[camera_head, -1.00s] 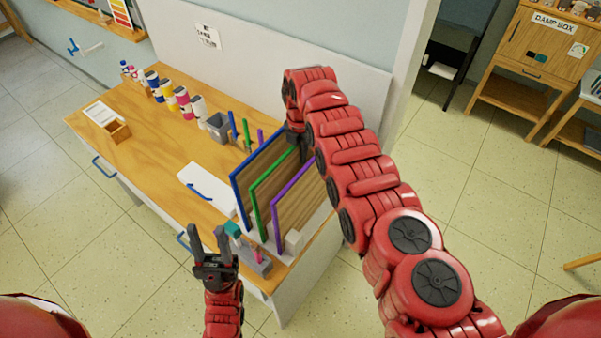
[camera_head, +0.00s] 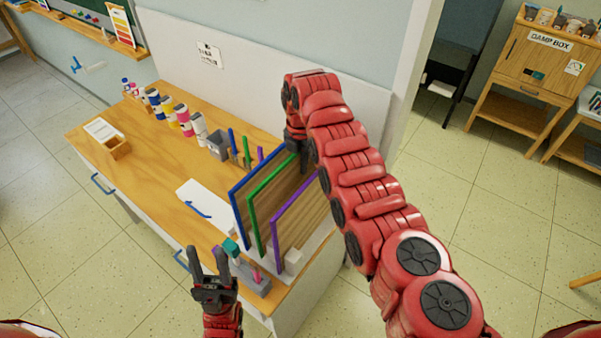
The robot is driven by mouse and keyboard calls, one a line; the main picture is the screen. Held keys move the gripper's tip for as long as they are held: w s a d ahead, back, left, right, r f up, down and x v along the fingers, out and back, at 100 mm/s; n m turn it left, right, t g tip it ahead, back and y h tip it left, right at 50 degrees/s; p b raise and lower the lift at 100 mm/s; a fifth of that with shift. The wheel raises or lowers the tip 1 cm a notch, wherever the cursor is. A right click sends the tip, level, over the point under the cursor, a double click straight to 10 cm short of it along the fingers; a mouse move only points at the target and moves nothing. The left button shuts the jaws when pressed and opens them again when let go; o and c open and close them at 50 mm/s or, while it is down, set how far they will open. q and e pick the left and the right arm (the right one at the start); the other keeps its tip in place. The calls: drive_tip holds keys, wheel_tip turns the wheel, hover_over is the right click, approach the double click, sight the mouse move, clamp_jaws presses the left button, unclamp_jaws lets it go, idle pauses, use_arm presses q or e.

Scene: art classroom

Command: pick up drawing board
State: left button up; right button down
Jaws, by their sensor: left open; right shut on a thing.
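Three wooden drawing boards stand upright side by side near the right end of the table: one blue-edged (camera_head: 238,213), one green-edged (camera_head: 254,222), one purple-edged (camera_head: 274,238). My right gripper (camera_head: 295,148) is shut at the far upper corner of the green-edged board. Its fingertips are partly hidden by my arm, and I cannot see clearly whether the board is raised. My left gripper (camera_head: 208,258) is open and empty in front of the table's near edge, its fingers pointing up in the picture.
The wooden table (camera_head: 160,185) holds white paper (camera_head: 205,203), several paint jars (camera_head: 185,120), a grey cup (camera_head: 217,145), a small wooden box (camera_head: 117,147) and a grey block (camera_head: 252,280) near the boards. A wall stands behind. A damp box cabinet (camera_head: 545,55) stands at the right.

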wheel_tip(320, 180, up, 6)
drive_tip(key=shift+w+f+b, duration=0.1)
drive_tip(key=shift+f+b, duration=0.05)
drive_tip(key=shift+b, duration=0.85)
wheel_tip(320, 180, up, 3)
drive_tip(key=shift+a+r+p, duration=0.1)
drive_tip(key=shift+a+p, duration=0.05)
drive_tip(key=shift+p, duration=0.35)
wheel_tip(320, 180, up, 5)
drive_tip(key=p, duration=0.4)
drive_tip(key=shift+f, duration=0.2)
drive_tip(key=shift+r+p, duration=0.7)
drive_tip(key=shift+p, duration=0.25)
drive_tip(key=shift+f, duration=0.1)
